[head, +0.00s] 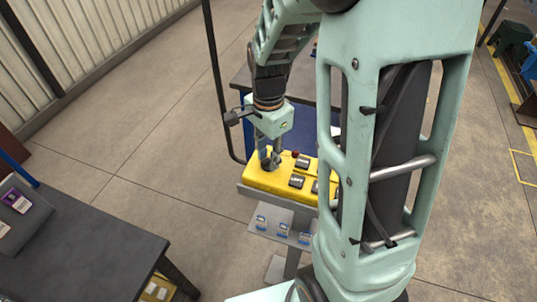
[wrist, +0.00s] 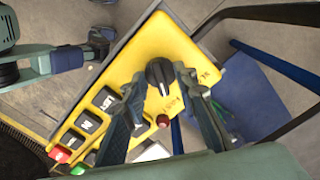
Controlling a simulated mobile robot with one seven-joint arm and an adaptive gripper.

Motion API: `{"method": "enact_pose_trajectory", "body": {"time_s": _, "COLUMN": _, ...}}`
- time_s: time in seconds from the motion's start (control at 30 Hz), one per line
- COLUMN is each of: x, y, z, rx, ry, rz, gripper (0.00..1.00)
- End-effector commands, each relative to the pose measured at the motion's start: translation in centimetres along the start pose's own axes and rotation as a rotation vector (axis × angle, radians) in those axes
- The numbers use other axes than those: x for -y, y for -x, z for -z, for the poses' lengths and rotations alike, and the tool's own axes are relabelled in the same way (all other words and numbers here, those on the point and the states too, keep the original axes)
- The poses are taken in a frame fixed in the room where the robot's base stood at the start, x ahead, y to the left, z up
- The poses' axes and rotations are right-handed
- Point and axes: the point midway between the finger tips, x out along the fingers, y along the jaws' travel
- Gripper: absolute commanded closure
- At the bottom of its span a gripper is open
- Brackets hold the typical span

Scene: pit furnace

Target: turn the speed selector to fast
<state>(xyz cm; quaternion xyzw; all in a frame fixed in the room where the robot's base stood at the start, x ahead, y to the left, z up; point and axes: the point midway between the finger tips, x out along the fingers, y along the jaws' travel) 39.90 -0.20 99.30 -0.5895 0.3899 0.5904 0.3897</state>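The speed selector is a black round knob (wrist: 160,76) on a yellow control panel (wrist: 180,45); the panel also shows in the head view (head: 262,181). A pale mark on the knob points towards the lower part of the wrist picture, roughly to the "FAST" lettering. Other lettering, partly legible, lies to the knob's right. My gripper (wrist: 160,72) has one finger on each side of the knob, with a narrow gap at the left finger; contact on the right is unclear. In the head view my gripper (head: 270,158) points down at the panel's left end.
Beside the knob are a red button (wrist: 163,121) and several black labelled buttons (wrist: 105,98). A red (wrist: 60,154) and a green button (wrist: 78,169) sit at the far end.

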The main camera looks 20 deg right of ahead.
Motion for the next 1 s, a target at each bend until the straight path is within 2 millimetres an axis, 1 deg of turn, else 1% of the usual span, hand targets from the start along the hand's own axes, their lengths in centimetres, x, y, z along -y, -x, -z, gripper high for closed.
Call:
{"method": "enact_pose_trajectory", "body": {"time_s": 0.13, "x": 0.1, "y": 0.5, "z": 0.0, "rx": -0.001, "ry": 0.001, "rz": 0.002, "gripper": 0.73}}
{"method": "enact_pose_trajectory", "body": {"time_s": 0.23, "x": 0.2, "y": 1.7, "z": 0.1, "rx": -0.002, "ry": 0.001, "rz": 0.005, "gripper": 0.73}}
{"method": "enact_pose_trajectory", "body": {"time_s": 0.37, "x": 0.2, "y": 4.4, "z": 0.1, "rx": -0.002, "ry": 0.0, "rz": 0.007, "gripper": 0.73}}
{"method": "enact_pose_trajectory", "body": {"time_s": 0.5, "x": 0.2, "y": 7.4, "z": 0.1, "rx": -0.002, "ry": 0.001, "rz": 0.006, "gripper": 0.73}}
{"method": "enact_pose_trajectory", "body": {"time_s": 0.6, "x": 0.1, "y": 9.3, "z": 0.0, "rx": -0.002, "ry": 0.001, "rz": 0.005, "gripper": 0.73}}
{"method": "enact_pose_trajectory", "body": {"time_s": 0.7, "x": 0.1, "y": 10.7, "z": 0.1, "rx": -0.002, "ry": 0.0, "rz": 0.004, "gripper": 0.73}}
{"method": "enact_pose_trajectory", "body": {"time_s": 0.83, "x": 0.0, "y": 11.7, "z": 0.0, "rx": -0.001, "ry": 0.0, "rz": 0.001, "gripper": 0.73}}
{"method": "enact_pose_trajectory", "body": {"time_s": 1.0, "x": 0.0, "y": 12.1, "z": 0.0, "rx": 0.0, "ry": 0.0, "rz": 0.0, "gripper": 0.73}}
